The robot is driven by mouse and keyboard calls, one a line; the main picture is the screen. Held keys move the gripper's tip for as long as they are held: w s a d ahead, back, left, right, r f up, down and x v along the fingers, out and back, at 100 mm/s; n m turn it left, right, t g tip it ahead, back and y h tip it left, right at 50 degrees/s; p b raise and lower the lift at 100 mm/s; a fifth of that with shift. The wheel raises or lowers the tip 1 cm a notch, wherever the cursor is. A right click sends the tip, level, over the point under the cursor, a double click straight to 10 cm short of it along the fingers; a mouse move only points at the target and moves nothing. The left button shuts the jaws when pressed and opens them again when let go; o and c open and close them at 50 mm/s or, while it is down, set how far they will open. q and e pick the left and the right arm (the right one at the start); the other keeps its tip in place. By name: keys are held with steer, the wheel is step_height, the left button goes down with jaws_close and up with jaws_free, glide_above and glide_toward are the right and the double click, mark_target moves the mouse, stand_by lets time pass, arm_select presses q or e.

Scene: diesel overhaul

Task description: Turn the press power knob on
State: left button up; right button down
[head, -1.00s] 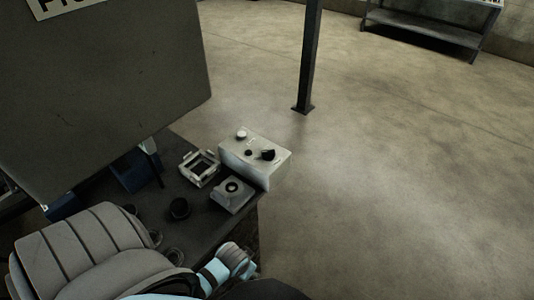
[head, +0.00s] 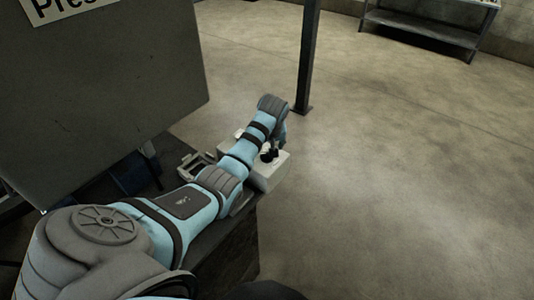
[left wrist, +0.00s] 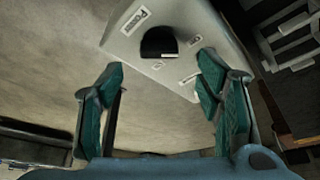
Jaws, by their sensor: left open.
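The press control box (head: 268,178) is pale and sits on the corner of a dark bench, partly hidden by my left arm in the head view. Its face (left wrist: 185,18) fills the top of the left wrist view and carries a "Power" label. The black power knob (left wrist: 158,42) stands on that face, with a light mark near its lower edge. My left gripper (left wrist: 160,82) is open and empty. Its two green-padded fingers lie apart to either side below the knob, which appears ahead of them; no contact shows. My right gripper is not in view.
A large grey panel with a "Press" sign (head: 65,6) stands at the left. A pale square frame (head: 192,163) lies on the bench beside my arm. A dark post (head: 308,60) rises beyond the box. Floor at the right is open.

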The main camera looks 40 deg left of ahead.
mark_target(267, 153)
arm_select(q)
steer(key=b+x, duration=0.1)
steer(key=x, duration=0.4)
steer(key=shift+w+f, duration=0.1)
steer(key=shift+f, duration=0.15)
steer(key=shift+c, duration=0.2)
steer(key=c, duration=1.1)
